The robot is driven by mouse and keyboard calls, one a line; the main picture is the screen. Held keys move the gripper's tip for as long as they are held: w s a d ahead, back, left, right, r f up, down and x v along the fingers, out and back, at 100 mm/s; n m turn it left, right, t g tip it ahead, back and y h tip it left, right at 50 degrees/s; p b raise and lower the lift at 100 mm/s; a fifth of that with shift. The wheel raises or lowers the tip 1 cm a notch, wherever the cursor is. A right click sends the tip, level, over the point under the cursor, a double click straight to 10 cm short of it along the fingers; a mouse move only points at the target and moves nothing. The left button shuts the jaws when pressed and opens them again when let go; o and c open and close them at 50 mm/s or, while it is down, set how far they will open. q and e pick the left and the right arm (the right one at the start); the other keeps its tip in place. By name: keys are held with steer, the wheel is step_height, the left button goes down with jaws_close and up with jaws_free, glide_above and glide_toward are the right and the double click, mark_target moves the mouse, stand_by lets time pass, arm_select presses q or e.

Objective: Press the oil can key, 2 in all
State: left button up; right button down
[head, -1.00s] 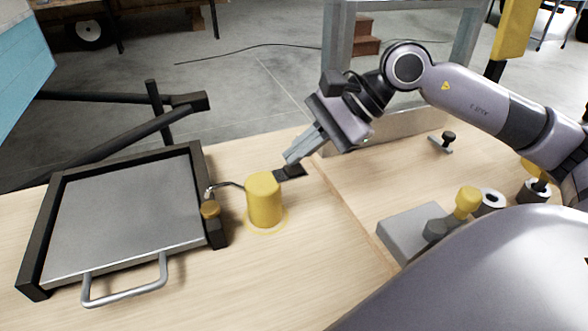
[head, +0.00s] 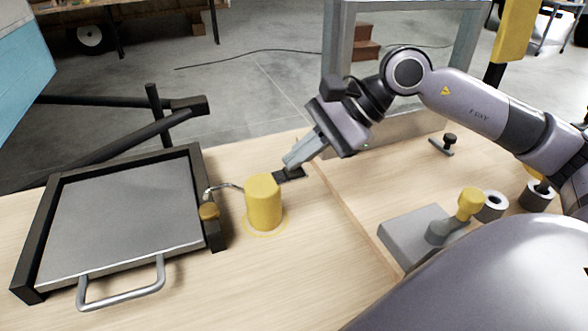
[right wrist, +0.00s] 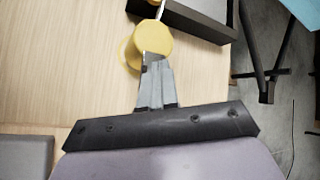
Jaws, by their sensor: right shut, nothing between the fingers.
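A yellow oil can (head: 264,203) stands upright on the wooden bench, with a thin curved spout pointing left toward a dark-framed metal tray. In the right wrist view the shut fingers (right wrist: 156,66) overlap the near edge of the oil can (right wrist: 152,38), and the key is mostly hidden. My left gripper is not in view.
The metal tray (head: 125,215) with a front handle stands left of the can. To the right are a grey block (head: 412,232), a yellow-knobbed lever (head: 470,204), metal rings (head: 492,206) and a small dark-topped peg (head: 449,140). The bench front is clear.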

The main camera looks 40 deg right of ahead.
mark_target(300, 170)
steer(key=shift+s+f+b, duration=0.1)
steer(key=shift+f+b, duration=0.35)
steer(key=shift+f, duration=0.1)
stand_by(0.7)
steer(key=shift+r, duration=0.1)
steer(key=shift+r+p, duration=0.65)
steer(key=shift+r, duration=0.3)
steer(key=shift+r+p, duration=1.85)
steer(key=shift+r, duration=0.8)
steer(key=shift+f, duration=0.1)
